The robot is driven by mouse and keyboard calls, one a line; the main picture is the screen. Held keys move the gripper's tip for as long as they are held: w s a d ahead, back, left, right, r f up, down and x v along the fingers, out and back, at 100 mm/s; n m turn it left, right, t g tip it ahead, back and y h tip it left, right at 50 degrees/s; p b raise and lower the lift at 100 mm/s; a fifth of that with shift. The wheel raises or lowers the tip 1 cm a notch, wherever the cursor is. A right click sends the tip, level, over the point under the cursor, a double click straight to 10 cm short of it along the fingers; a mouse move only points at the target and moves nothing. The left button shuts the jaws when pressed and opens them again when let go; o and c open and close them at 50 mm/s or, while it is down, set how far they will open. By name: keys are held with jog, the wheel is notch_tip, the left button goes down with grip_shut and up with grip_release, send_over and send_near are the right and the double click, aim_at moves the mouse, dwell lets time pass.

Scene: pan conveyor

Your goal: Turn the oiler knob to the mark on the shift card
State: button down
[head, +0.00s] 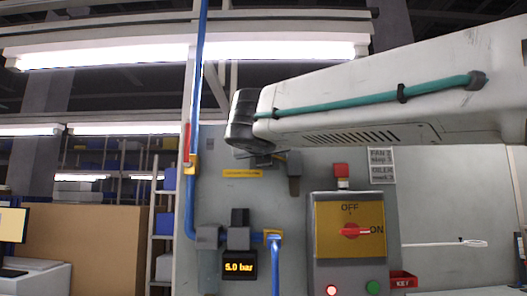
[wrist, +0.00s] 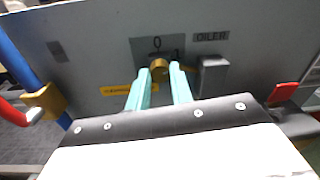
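A 0 and part of a 1 show on the plate; other marks are hidden. My gripper (wrist: 160,70) has its teal fingers on either side of the knob; whether they touch it is unclear. In the head view my arm hides the knob. The shift card (head: 382,165) hangs on the panel; its small lower line reads OILER with what looks like mark 2.
A grey block (wrist: 213,75) juts out just right of the knob. A blue pipe (head: 190,120) with a yellow-collared red-handled valve (wrist: 40,100) runs at left. A switch box (head: 349,230) with a red rotary handle, a pressure display (head: 239,267) and a red KEY tray (head: 403,280) are lower down.

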jog(key=shift+m, duration=0.4)
jog(key=m, duration=1.3)
jog(key=m+y, duration=0.1)
jog(key=m, duration=1.2)
jog(key=shift+d+f+y, duration=0.15)
jog(key=shift+y, duration=0.15)
dwell(0.5)
jog(key=c, duration=1.2)
grip_release()
jog(key=shift+c, duration=0.2)
jog(key=shift+s, duration=0.15)
jog(key=s, duration=0.7)
jog(key=shift+s, duration=0.3)
